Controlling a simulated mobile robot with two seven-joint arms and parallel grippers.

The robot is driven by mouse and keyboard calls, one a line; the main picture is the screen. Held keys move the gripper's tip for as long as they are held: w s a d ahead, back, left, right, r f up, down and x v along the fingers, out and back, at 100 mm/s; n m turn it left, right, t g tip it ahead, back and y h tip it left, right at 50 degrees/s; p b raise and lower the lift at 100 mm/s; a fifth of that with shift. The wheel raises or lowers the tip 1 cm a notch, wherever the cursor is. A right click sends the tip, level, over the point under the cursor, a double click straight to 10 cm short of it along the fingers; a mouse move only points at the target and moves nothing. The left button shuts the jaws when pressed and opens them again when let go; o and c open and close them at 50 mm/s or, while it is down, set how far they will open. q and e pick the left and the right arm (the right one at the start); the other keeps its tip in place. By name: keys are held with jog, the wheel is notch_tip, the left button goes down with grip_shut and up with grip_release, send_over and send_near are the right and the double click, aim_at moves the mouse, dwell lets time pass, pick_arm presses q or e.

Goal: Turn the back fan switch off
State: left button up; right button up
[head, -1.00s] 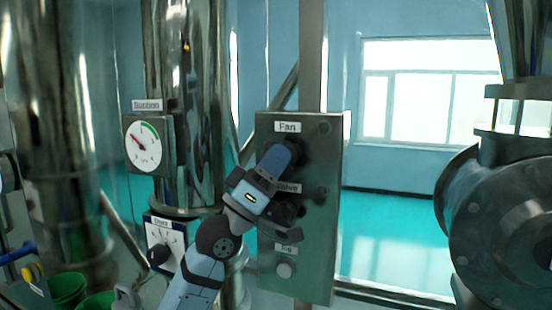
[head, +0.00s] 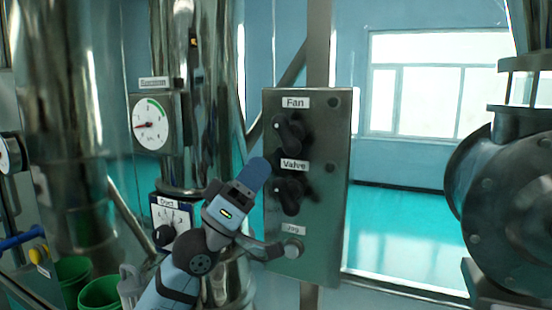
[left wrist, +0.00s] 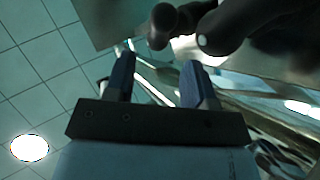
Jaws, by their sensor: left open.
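The grey control panel (head: 325,230) stands upright in the head view. Its black fan switch (head: 288,134) is a knob under the "Fan" label, tilted with its upper end to the left. The black valve knob (head: 288,195) sits below it. My left gripper (head: 257,172) is at the panel's left edge, below and left of the fan switch, apart from it and holding nothing. In the left wrist view its two fingers (left wrist: 157,68) are spread and empty. Dark knobs (left wrist: 190,22) show beyond the fingertips there; I cannot tell which is which. My right gripper is not in view.
The suction gauge (head: 151,122) hangs left of the panel, its needle pointing left. A "Duct" dial (head: 170,220) sits lower left. The round jog button (head: 293,248) is low on the panel. A large metal housing (head: 510,190) stands at right. Green buckets (head: 100,292) are at lower left.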

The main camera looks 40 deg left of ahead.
pick_arm(q)
jog(key=b+v, duration=0.2)
jog(key=v, duration=0.4)
dwell(0.3)
jog(key=shift+s, duration=0.1)
